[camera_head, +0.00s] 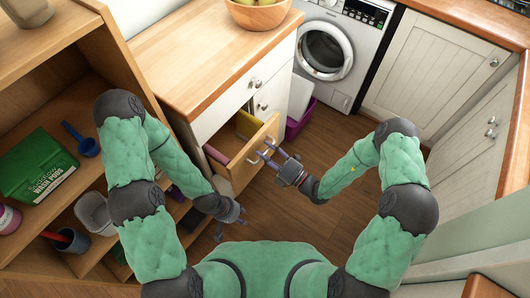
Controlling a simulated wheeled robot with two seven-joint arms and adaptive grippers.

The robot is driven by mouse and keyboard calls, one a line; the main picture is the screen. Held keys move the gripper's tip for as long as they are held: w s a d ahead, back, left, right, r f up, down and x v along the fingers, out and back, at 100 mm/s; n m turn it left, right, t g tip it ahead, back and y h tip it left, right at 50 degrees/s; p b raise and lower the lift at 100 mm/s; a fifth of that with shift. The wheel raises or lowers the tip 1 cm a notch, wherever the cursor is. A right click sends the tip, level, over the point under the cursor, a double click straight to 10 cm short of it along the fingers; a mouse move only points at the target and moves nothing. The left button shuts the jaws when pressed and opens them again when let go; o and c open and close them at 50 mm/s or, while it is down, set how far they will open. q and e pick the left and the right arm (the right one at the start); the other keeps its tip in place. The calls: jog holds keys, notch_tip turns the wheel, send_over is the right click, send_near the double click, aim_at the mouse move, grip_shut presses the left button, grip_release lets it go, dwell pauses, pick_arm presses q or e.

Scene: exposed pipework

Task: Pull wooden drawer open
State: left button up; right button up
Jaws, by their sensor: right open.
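The wooden drawer (240,168) stands partly open in the white cabinet with the wooden top. A pink item (216,154) and a yellow item (248,124) show inside it. My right gripper (265,150) is open, with its fingertips at the drawer's front face. Its fingers cover part of that face, and I cannot tell whether they touch it or surround a handle. My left gripper (231,224) is lower, in front of the shelf unit. Its fingers are spread and empty, apart from the drawer.
A wooden shelf unit (85,40) with a green wash-pods box (40,165) stands at left. A fruit bowl (257,14) sits on the cabinet top (190,60). A purple bin (299,119) and washing machine (345,45) are behind. Floor (340,215) between my arms is clear.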

jog(key=shift+w+a, duration=0.15)
grip_shut()
jog(key=r+p+v, duration=0.2)
jog(key=p+v, duration=0.1)
jog(key=v, duration=0.7)
jog(key=shift+p, duration=0.4)
dwell(0.3)
grip_release()
